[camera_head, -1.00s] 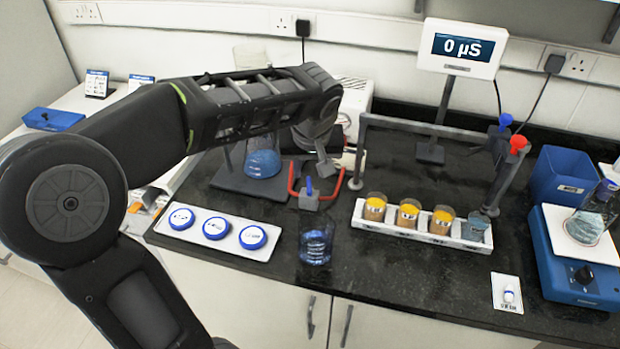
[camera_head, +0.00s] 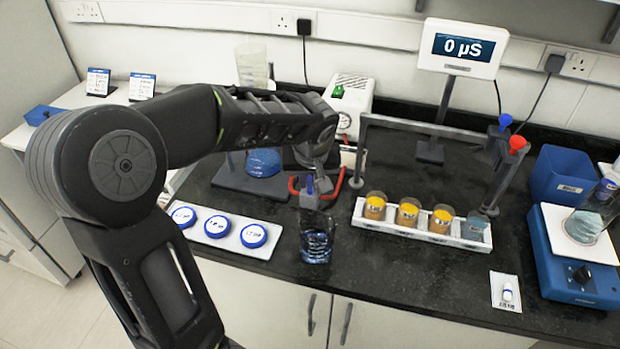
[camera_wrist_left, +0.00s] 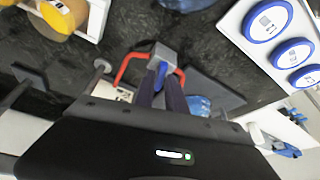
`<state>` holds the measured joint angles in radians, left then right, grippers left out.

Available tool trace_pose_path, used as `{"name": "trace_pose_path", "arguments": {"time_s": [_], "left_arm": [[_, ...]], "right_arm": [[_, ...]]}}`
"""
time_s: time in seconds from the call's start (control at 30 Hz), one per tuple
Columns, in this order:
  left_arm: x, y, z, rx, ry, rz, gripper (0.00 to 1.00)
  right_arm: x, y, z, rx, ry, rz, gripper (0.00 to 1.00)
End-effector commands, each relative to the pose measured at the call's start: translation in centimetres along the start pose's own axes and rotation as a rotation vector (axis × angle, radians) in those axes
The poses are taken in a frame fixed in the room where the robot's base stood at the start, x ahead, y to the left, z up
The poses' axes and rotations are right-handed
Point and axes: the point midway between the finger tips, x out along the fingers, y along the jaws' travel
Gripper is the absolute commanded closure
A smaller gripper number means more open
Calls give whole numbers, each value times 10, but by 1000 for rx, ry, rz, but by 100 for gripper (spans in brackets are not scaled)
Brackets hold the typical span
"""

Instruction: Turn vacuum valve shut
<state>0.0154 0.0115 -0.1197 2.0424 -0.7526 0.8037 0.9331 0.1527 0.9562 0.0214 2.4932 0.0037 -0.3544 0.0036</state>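The vacuum valve is a grey block with red tubing on both sides (camera_head: 309,199) and a blue lever (camera_head: 310,184) standing up from it. It also shows in the left wrist view as a grey block (camera_wrist_left: 152,50) with the blue lever (camera_wrist_left: 161,72). My left gripper (camera_head: 316,170) is just above and behind the lever in the head view. In the wrist view its two dark fingers (camera_wrist_left: 162,88) are close together, with the lever at their tips. I cannot tell whether they touch it. My right gripper is out of view.
A blue-liquid beaker (camera_head: 315,245) stands in front of the valve. A flask of blue liquid (camera_head: 263,161) and a white pump (camera_head: 348,98) stand behind.

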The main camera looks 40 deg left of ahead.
Motion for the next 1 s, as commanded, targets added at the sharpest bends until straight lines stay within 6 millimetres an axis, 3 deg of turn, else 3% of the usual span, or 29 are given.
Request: {"name": "trace_pose_path", "arguments": {"time_s": [0.17,0.67,1.0], "left_arm": [[0,0,0,0,0,0,100],[0,0,0,10,0,5,100],[0,-3,-1,236,0,100,100]], "right_arm": [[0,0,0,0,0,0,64],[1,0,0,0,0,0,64],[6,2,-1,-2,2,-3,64]]}}
